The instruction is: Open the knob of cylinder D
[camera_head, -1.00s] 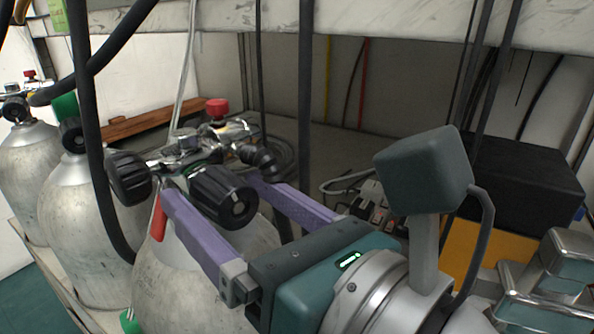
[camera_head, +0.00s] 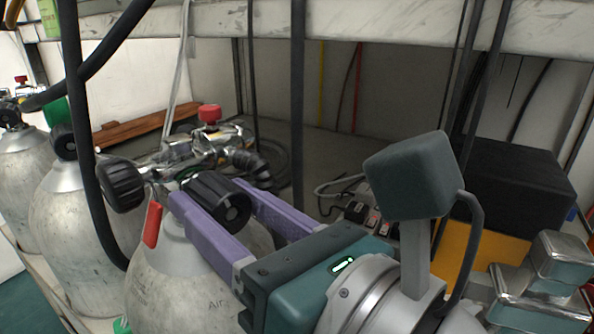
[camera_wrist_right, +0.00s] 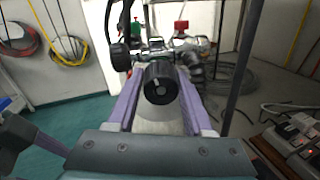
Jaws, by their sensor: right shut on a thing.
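The nearest grey cylinder (camera_head: 180,285) stands upright in the lower middle of the head view, with a valve on top. I cannot read a letter D on it. Its black ridged knob (camera_head: 218,203) faces me, and a second black knob (camera_head: 121,185) is at its left. My right gripper (camera_head: 215,200) has its two purple fingers on either side of the facing knob, shut on it. The wrist view shows the same knob (camera_wrist_right: 161,84) between the fingers, with a white mark on its face.
More grey cylinders (camera_head: 75,225) stand at the left. Black hoses (camera_head: 88,150) hang in front of them. A red tag (camera_head: 152,224) hangs by the valve. A black and yellow box (camera_head: 515,200) and a power strip (camera_wrist_right: 297,138) lie at the right.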

